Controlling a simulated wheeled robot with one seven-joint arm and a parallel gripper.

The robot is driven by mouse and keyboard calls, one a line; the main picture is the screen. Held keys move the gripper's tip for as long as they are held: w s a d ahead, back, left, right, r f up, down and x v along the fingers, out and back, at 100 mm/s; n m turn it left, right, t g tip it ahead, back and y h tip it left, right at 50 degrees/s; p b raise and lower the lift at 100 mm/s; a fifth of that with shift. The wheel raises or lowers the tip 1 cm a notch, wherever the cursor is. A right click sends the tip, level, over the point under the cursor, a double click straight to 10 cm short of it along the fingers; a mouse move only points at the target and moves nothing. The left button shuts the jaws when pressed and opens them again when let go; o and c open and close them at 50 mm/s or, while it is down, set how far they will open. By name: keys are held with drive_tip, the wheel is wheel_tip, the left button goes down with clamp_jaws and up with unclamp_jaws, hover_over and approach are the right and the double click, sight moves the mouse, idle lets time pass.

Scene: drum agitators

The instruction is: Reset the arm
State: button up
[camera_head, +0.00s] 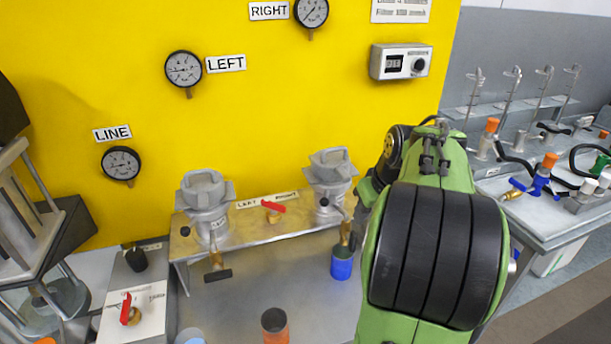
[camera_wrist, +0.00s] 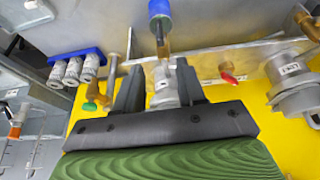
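My green and black arm (camera_head: 440,230) fills the right of the head view and mostly hides my gripper there. In the wrist view my gripper (camera_wrist: 158,82) is open. Its two dark fingers stand apart with nothing held between them. A grey filter housing (camera_wrist: 164,88) shows beyond the gap. In the head view the right grey housing (camera_head: 331,175) stands close to the left of my arm.
The left housing (camera_head: 204,195) and a red-handled valve (camera_head: 273,207) sit on the metal bench. A blue cup (camera_head: 342,263) is under the right tap. An orange cup (camera_head: 275,325) stands in front. Gauges and a timer box (camera_head: 401,62) are on the yellow wall.

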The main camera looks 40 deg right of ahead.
drive_tip(key=a+r+n+y+p, duration=0.15)
drive_tip(key=a+r, duration=0.25)
drive_tip(key=a, duration=0.9)
drive_tip(key=s+a+f+n+t+p, duration=0.1)
drive_tip(key=s+a+f+n, duration=0.1)
drive_tip(key=s+a, duration=0.9)
drive_tip(key=a, duration=0.3)
drive_tip(key=shift+s+a+p, duration=0.2)
drive_tip(key=shift+s+p, duration=0.05)
drive_tip(key=shift+p, duration=0.1)
drive_tip(key=shift+f, duration=0.1)
